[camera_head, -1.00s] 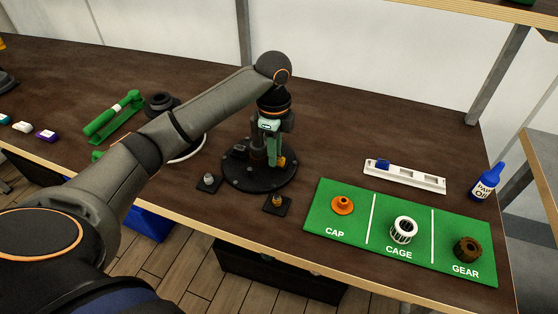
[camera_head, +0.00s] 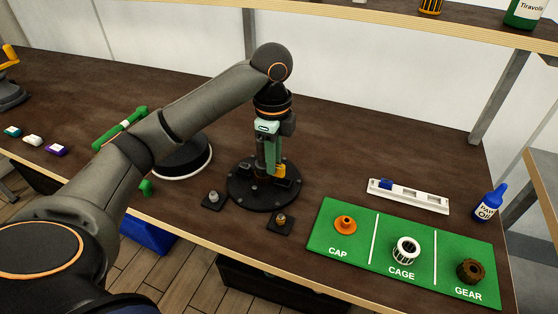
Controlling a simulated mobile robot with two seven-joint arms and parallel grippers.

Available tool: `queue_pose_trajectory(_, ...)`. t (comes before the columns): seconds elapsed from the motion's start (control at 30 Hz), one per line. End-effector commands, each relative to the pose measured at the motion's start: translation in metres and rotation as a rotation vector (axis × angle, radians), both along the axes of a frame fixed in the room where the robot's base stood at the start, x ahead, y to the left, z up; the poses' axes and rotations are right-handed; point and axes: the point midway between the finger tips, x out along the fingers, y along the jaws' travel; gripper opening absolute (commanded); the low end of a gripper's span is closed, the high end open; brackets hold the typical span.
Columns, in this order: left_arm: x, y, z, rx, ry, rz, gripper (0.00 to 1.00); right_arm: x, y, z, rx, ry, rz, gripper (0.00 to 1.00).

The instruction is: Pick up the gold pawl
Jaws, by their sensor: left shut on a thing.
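My left gripper (camera_head: 270,160) points straight down over the round black base (camera_head: 263,197), which stands near the middle of the table. It is shut on the gold pawl (camera_head: 280,171), a small yellow-gold piece showing at the right side of the fingertips. The fingers partly hide the pawl. I cannot tell whether the pawl touches the base. My right gripper is not in view.
Two black pads with small pins, one grey (camera_head: 213,196) and one brass (camera_head: 281,218), lie before the base. At the right are a green mat (camera_head: 330,212) with cap, cage and gear, a white tray (camera_head: 425,203) and a blue bottle (camera_head: 489,204).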

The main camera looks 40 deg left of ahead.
Motion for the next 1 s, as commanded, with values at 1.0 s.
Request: queue_pose_trajectory(1.0,-0.103,-0.026,0.08,-0.001,0.0,0.002,0.0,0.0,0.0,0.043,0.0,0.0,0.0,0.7)
